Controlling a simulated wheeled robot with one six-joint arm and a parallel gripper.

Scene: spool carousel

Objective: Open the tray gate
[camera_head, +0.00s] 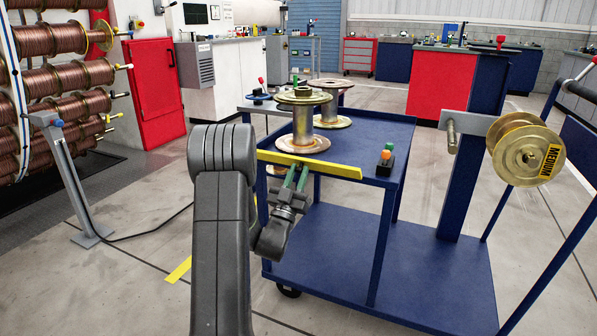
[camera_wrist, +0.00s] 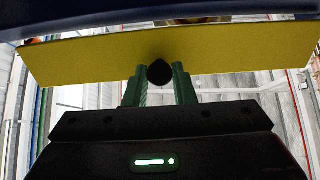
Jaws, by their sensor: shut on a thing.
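The tray gate (camera_head: 318,166) is a yellow bar standing along the near edge of the blue cart's upper tray (camera_head: 373,150). In the wrist view the gate (camera_wrist: 90,58) spans nearly the whole width as a yellow plate, with a dark round knob (camera_wrist: 159,73) at its middle. My gripper (camera_head: 297,175) is at the near face of the gate, its green fingers pointing up to it. In the wrist view the gripper (camera_wrist: 159,80) is shut on the knob, one finger on each side. The head view does not show the knob clearly.
Metal spools (camera_head: 303,125) stand on the upper tray behind the gate. A spool marked MEDIUM (camera_head: 520,160) hangs on the post at right. The cart's lower shelf (camera_head: 430,275) is bare.

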